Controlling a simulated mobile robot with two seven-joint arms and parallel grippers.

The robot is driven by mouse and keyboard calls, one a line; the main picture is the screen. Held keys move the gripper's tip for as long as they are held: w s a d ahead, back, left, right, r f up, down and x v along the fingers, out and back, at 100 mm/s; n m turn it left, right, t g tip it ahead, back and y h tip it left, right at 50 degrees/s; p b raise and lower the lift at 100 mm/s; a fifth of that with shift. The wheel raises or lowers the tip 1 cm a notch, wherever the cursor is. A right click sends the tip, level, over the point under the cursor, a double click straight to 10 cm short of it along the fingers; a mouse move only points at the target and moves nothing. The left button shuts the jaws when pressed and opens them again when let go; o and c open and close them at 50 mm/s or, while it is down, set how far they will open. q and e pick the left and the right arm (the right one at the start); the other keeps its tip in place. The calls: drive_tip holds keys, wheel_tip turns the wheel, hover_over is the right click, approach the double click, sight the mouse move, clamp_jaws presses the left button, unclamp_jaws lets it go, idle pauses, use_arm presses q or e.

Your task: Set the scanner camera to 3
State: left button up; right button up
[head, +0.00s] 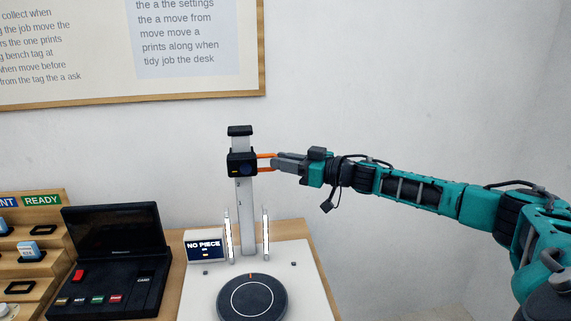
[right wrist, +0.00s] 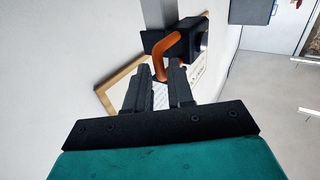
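The scanner camera (head: 242,163) is a dark block with a round lens, high on a pale upright post (head: 247,215) just below its black cap. Small marks show on the post below the block, too small to read surely. An orange handle (head: 265,155) sticks out from the block to the right. My right gripper (head: 276,163) is at that handle, level with the block. In the right wrist view the orange handle (right wrist: 160,70) lies between the fingertips of the right gripper (right wrist: 160,73), which look closed on it. My left gripper is not in view.
Below the post are a white scanner base with a dark turntable (head: 252,299), two upright light bars and a small display (head: 205,245) reading NO PIECE. A black console (head: 112,250) and a wooden rack (head: 55,262) stand to the left. The wall is close behind the post.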

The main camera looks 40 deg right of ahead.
drive_tip(key=o, duration=0.3)
drive_tip(key=shift+w+d+r, duration=0.1)
drive_tip(key=shift+d+r, duration=0.1)
drive_tip(key=shift+r, duration=0.15)
drive_tip(key=shift+o, duration=0.2)
drive_tip(key=shift+a+f, duration=0.1)
drive_tip(key=shift+f, duration=0.05)
drive_tip(key=b+v, duration=0.2)
drive_tip(key=v, duration=1.1)
